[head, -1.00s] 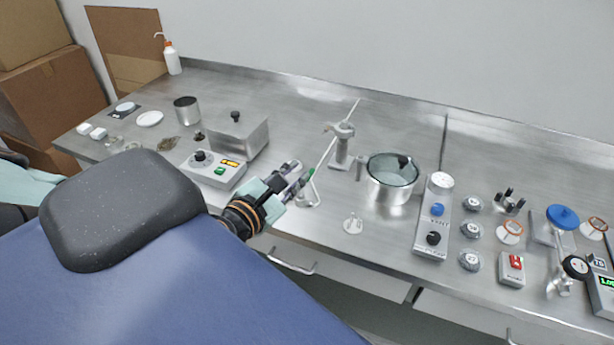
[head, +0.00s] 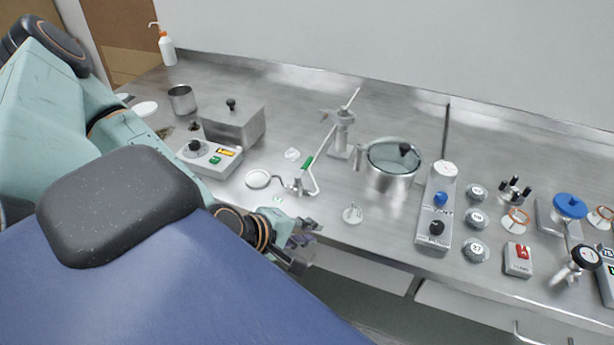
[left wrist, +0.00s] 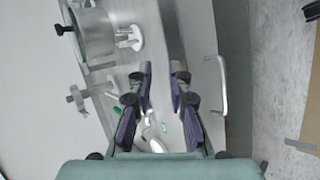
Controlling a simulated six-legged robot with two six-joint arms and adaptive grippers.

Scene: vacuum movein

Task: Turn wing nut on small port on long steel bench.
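I cannot make out a wing nut for certain. My left gripper (head: 308,238) is at the front edge, left of and nearer than the disc fitting. In the left wrist view its two fingers (left wrist: 162,75) are apart with nothing between them. My right gripper is out of view.
A glass-lidded pot (head: 390,182) and a grey clamp stand (head: 342,135) stand behind the fitting. A control box (head: 210,158) is at left. A panel with knobs (head: 436,215) and several round pieces are at right. A drawer handle (left wrist: 220,85) lies below the edge.

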